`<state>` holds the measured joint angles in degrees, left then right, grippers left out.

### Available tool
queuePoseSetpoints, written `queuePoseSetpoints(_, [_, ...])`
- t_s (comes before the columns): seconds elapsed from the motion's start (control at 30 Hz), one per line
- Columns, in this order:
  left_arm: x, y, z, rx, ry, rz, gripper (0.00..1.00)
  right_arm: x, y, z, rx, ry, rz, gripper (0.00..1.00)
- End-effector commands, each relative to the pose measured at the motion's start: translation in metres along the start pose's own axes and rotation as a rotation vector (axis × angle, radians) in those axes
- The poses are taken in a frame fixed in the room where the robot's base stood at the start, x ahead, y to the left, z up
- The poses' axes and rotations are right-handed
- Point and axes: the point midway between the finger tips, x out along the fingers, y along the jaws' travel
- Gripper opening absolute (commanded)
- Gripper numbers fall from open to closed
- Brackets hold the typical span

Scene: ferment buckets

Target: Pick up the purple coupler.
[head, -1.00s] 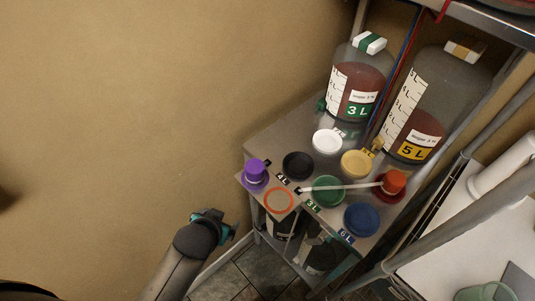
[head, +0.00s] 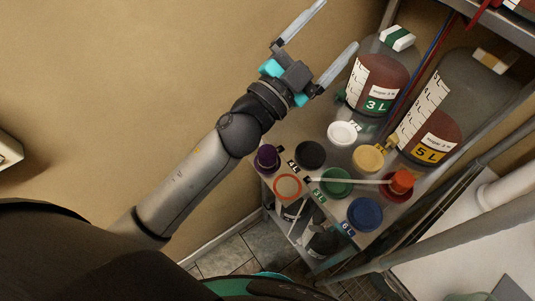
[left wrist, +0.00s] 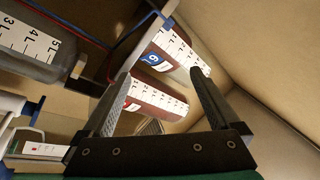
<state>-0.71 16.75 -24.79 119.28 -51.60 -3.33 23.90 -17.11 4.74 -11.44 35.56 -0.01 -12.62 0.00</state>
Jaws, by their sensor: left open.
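The purple coupler (head: 267,156) stands at the left corner of the small shelf top, in the head view. It is a short cylinder on a wider base. My left gripper (head: 340,28) is raised above and beyond it, near the wall and the 3 L bottle, with its two fingers spread and nothing between them. In the left wrist view the open fingers (left wrist: 162,95) frame bottles behind, and the coupler does not show there. My right gripper is not in view.
The shelf top (head: 322,208) also holds black (head: 310,154), white (head: 342,133), yellow (head: 368,158), green (head: 336,181) and blue (head: 362,214) discs. The 3 L (head: 375,82) and 5 L (head: 439,115) bottles stand behind.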

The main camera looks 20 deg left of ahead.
Motion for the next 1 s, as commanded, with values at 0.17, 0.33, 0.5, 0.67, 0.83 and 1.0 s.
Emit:
queuePoseSetpoints(0.17, [0.01,0.04,-0.073,0.194,0.365,0.214,0.95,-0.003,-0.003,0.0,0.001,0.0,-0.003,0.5])
queuePoseSetpoints(0.33, [-0.011,0.095,-0.102,0.389,0.624,0.504,0.95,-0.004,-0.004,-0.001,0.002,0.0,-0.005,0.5])
queuePoseSetpoints(0.5, [-0.047,0.142,-0.084,0.597,0.77,0.864,0.95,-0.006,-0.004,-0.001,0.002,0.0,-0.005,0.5])
queuePoseSetpoints(0.67, [-0.083,0.159,-0.03,0.798,0.776,1.243,0.95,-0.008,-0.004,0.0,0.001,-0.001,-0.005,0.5])
queuePoseSetpoints(0.83, [-0.114,0.135,0.044,0.998,0.622,1.649,0.95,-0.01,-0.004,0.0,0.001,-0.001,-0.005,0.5])
queuePoseSetpoints(1.0, [-0.134,0.085,0.098,1.131,0.376,1.948,0.95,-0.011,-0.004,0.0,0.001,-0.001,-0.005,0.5])
